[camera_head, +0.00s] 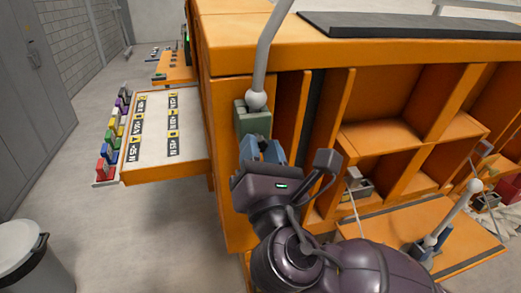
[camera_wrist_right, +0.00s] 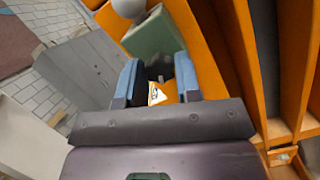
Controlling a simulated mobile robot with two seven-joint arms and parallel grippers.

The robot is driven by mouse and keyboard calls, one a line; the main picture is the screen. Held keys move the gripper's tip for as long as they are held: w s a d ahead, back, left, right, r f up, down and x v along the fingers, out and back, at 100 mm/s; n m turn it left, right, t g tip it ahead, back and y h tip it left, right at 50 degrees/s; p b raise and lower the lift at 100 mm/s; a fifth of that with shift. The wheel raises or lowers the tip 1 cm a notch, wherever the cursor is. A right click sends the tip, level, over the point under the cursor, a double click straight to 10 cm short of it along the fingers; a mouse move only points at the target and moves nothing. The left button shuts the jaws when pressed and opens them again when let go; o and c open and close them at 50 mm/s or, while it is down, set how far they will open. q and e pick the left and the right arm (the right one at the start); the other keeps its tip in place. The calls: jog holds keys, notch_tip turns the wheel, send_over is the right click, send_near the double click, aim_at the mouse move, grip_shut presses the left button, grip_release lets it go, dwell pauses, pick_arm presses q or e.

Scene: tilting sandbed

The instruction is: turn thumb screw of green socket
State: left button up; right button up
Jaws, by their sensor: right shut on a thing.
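The green socket (camera_head: 253,120) is a muted green block on the orange cabinet's left corner. A grey rod (camera_head: 266,55) with a ball end (camera_head: 256,100) rises from it. My right gripper (camera_head: 265,150) is just below the socket, with its blue-grey fingers pointing up at it. My left gripper is not in view.
An orange-edged panel (camera_head: 187,148) with labels sticks out left, with coloured blocks (camera_head: 113,140) along its edge. Orange shelves (camera_head: 390,135) stand right of my arm. Another rod (camera_head: 455,212) stands on a lower orange board (camera_head: 395,232). A bin (camera_head: 25,250) is lower left.

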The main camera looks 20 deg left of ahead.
jog(key=shift+r, duration=0.1)
dwell(0.3)
jog(key=o, duration=0.9)
jog(key=b+v, duration=0.2)
jog(key=v, duration=0.8)
jog(key=shift+s+d+f, duration=0.2)
jog(key=shift+s, duration=0.1)
